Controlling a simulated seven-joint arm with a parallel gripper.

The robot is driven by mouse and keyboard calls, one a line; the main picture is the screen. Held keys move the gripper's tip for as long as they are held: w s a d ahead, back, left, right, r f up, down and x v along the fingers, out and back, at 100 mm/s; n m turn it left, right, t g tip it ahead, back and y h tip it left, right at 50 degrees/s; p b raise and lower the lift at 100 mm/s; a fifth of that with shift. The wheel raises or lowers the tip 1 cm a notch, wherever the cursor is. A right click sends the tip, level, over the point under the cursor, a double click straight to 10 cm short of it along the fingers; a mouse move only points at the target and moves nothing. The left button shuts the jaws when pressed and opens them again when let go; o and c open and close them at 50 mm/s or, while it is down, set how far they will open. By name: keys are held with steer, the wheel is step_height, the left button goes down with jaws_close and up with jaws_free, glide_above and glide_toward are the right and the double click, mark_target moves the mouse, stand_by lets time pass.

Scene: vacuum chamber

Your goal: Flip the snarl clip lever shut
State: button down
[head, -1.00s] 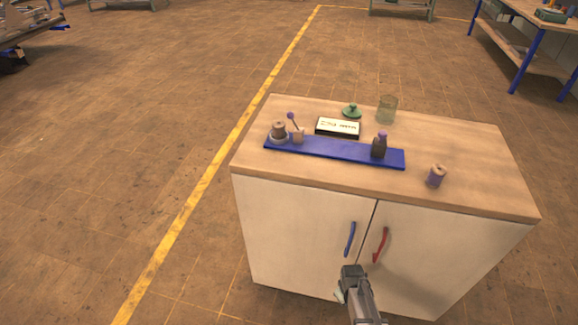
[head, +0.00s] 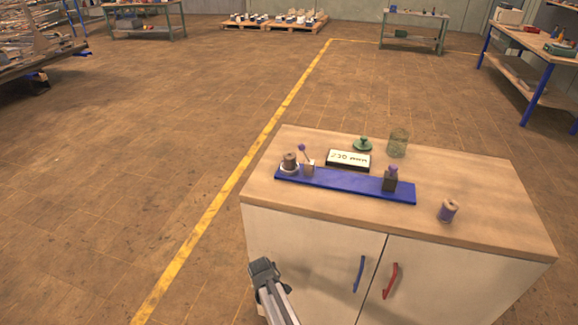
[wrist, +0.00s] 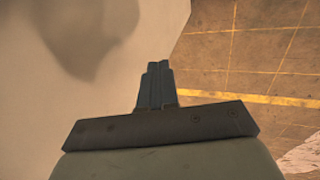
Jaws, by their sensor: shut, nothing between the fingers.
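A blue strip (head: 345,182) lies on the wooden cabinet top in the head view. At its left end sits a brown spool-like part on a pale ring (head: 289,164). Beside it is a small tan block with a thin lever ending in a purple ball (head: 302,148), which leans up and to the left; this looks like the clip lever. A dark block with a purple top (head: 390,180) stands near the strip's right end. My gripper (head: 263,266) is shut and empty, low in front of the cabinet's left door, well away from the lever. In the wrist view its fingers (wrist: 157,85) are together.
A display reading "230 mm" (head: 348,160), a green knobbed lid (head: 362,144) and a glass jar (head: 398,143) stand behind the strip. A purple-wound spool (head: 447,211) stands at right. The doors have a blue handle (head: 359,274) and a red handle (head: 390,281).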

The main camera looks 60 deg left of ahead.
mark_target(305, 154)
steer(key=s+a+r+n+y, duration=0.2)
steer(key=s+a+r, duration=0.3)
steer(key=r, duration=0.4)
steer(key=s+a+r+n+t+y, duration=0.1)
steer(key=s+a+r+n+y, duration=0.1)
steer(key=s+a+r, duration=0.4)
steer(key=s+a+r+n+y, duration=0.1)
steer(key=s+a+r+n, duration=0.1)
steer(key=s+r, duration=0.7)
steer(key=w+d+r+m+t, duration=0.2)
steer(key=w+r+m+t, duration=0.1)
steer(key=w+r, duration=0.3)
steer(key=w+d+r+m+t+h, duration=0.1)
steer(key=w+d+r+m+t, duration=0.1)
steer(key=w+r+t, duration=0.3)
steer(key=w+d+r+m+t, duration=0.1)
steer(key=w+r+m+t, duration=0.3)
steer(key=w+r, duration=0.5)
steer(key=shift+w+d+t+h, duration=0.35)
steer(key=shift+w+t, duration=0.25)
steer(key=shift+w, duration=0.4)
steer(key=x, duration=0.3)
steer(key=d+x, duration=0.1)
steer(key=x, duration=0.7)
steer(key=shift+w+d, duration=0.1)
steer(key=shift+w, duration=0.35)
steer(key=shift+w+d, duration=0.15)
steer(key=shift+w, duration=0.35)
steer(key=shift+w+d, duration=0.2)
steer(key=shift+w, duration=0.3)
